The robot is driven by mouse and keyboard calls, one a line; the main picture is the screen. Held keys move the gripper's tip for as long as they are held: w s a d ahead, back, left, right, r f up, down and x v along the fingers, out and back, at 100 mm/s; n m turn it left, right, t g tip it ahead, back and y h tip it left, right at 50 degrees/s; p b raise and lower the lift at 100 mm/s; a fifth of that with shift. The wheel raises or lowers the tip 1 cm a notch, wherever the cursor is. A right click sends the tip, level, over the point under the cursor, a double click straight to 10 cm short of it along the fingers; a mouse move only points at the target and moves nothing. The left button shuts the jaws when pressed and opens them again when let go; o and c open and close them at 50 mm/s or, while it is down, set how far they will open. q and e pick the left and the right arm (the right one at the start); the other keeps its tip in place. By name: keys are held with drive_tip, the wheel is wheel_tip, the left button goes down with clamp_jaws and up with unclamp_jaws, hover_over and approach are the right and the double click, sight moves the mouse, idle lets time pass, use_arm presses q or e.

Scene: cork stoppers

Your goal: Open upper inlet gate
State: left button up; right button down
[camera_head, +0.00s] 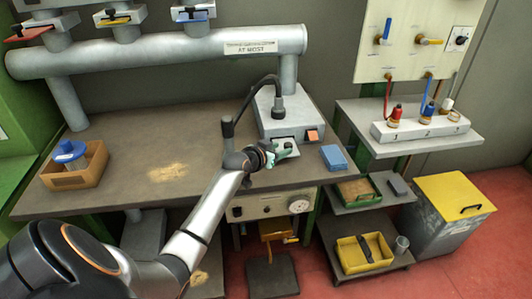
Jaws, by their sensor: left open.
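A thick grey pipe (160,50) runs along the back of the bench, with a label (250,46) whose smaller print I cannot read. On top of it stand three gate-like fittings, with a red plate (30,33), a yellow handle (115,18) and a blue handle (192,13). I cannot tell which one is the upper inlet gate. My left gripper (284,150) is open, low in front of a grey machine (268,112) with an orange button on the bench, well away from those fittings. Whether it touches the machine is hidden. My right gripper does not show.
A wooden box (78,170) with a blue-lidded jar stands at the bench's left. A blue block (334,157) lies right of the machine. A wall panel (420,40) with coloured handles hangs at the right, above a side shelf (460,150). The bench's middle holds only tan crumbs.

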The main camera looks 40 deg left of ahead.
use_arm(q)
drive_tip(key=v, duration=0.9)
drive_tip(key=shift+s, duration=0.3)
drive_tip(key=s+d+f+m+g+h, duration=0.1)
drive_tip(key=s+d+f, duration=0.45)
drive_tip(key=f, duration=0.25)
drive_tip(key=s+d+f+m+g+h, duration=0.1)
drive_tip(key=s+d+f+g, duration=0.1)
drive_tip(key=s+d+f, duration=0.45)
drive_tip(key=s+d+f+g+h, duration=0.1)
drive_tip(key=s+d+f, duration=0.7)
drive_tip(key=s+d, duration=0.3)
drive_tip(key=shift+s+d+f+m, duration=0.3)
drive_tip(key=shift+d+m, duration=0.1)
drive_tip(key=shift+d, duration=0.2)
